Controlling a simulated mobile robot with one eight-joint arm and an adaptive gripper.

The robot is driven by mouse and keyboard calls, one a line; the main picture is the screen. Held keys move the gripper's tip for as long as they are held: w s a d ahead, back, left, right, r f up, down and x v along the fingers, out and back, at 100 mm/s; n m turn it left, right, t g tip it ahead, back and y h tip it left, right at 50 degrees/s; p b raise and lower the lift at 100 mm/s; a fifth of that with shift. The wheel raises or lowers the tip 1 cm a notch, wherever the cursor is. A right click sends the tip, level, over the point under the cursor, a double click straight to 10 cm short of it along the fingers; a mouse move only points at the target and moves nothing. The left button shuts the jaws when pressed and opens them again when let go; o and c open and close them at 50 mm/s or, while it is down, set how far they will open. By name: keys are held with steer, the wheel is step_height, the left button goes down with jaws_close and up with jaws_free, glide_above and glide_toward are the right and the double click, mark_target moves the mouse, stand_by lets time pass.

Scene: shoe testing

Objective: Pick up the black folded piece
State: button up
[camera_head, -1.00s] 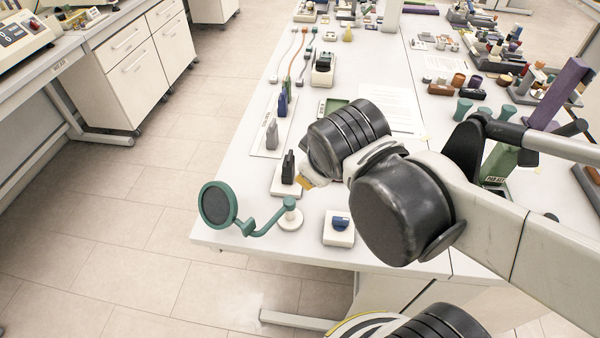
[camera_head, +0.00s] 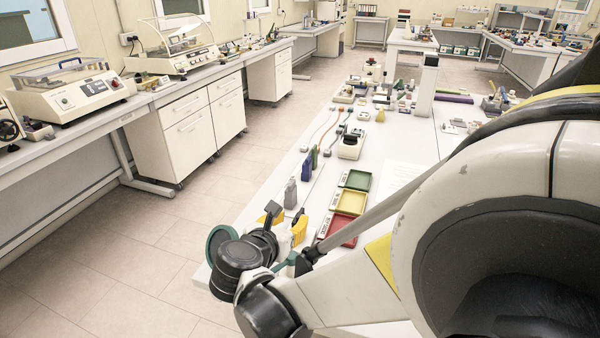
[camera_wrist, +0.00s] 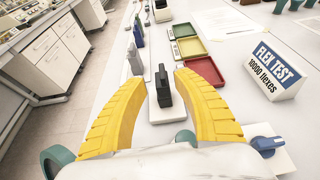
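A black folded piece (camera_wrist: 162,82) stands upright on a white base (camera_wrist: 168,110) on the white table, seen in the wrist view. It appears between the two yellow fingers of my gripper (camera_wrist: 158,76), with a gap on both sides. My gripper is open and empty, pointing toward the piece; how far it is from it is hard to tell. In the head view my gripper (camera_head: 283,226) is low over the near left part of the table, partly behind my own wrist. The piece is hard to make out there.
Grey and blue upright pieces (camera_head: 290,193) stand just beyond. Green, yellow and red trays (camera_head: 350,202) lie to the right. A FLEX TEST sign (camera_wrist: 272,72) and a blue-knobbed block (camera_wrist: 267,143) are at right.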

mark_target(299, 213)
steer(key=shift+x, duration=0.75)
steer(key=b+x, duration=0.1)
steer(key=x, duration=0.1)
steer(key=b+x, duration=0.1)
steer(key=x, duration=0.1)
steer(key=shift+d+f+b, duration=0.2)
steer(key=shift+f+b, duration=0.1)
steer(key=shift+b, duration=0.05)
steer(key=shift+w+d, duration=0.1)
steer(key=shift+w, duration=0.3)
jaws_close()
